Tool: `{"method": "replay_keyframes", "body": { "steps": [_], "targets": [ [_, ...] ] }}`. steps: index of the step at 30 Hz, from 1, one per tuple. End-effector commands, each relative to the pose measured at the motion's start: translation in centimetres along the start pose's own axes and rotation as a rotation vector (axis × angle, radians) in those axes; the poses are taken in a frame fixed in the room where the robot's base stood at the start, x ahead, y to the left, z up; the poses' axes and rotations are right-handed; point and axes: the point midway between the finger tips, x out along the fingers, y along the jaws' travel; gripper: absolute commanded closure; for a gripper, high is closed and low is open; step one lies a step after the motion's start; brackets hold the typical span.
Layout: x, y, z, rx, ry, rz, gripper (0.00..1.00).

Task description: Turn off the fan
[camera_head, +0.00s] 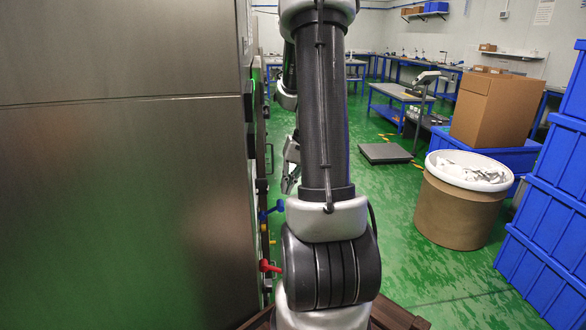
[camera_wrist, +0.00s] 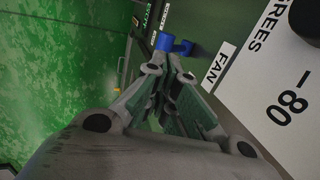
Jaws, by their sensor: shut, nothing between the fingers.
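A blue switch handle (camera_wrist: 170,43) sticks out from a dark panel in the wrist view, beside a white label reading FAN (camera_wrist: 219,68). My gripper (camera_wrist: 168,66) is shut and empty, its fingertips just below the blue handle in the picture; I cannot tell whether they touch it. In the head view a blue lever (camera_head: 272,208) stands out from the side of the metal cabinet (camera_head: 125,190), left of my arm. My gripper (camera_head: 291,168) shows partly there, above the blue lever and partly hidden by my arm.
A red lever (camera_head: 268,266) sits lower on the cabinet side. A white dial plate (camera_wrist: 285,95) marked DEGREES lies right of the FAN label. A brown drum (camera_head: 458,215) and stacked blue crates (camera_head: 545,220) stand at the right.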

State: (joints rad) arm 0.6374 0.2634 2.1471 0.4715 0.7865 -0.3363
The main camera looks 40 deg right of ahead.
Motion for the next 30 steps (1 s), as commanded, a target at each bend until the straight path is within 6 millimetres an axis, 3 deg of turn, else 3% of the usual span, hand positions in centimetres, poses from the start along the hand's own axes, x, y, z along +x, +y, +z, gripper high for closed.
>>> {"method": "replay_keyframes", "body": {
  "steps": [3, 9, 30],
  "targets": [
    [1.7, 0.0, 0.1, 0.0, -0.002, 0.0, 1.0],
    [3.0, 0.0, 0.0, 0.0, 0.001, 0.0, 1.0],
    [3.3, 0.6, 0.0, 0.003, 0.001, -0.056, 1.0]
  ]
}}
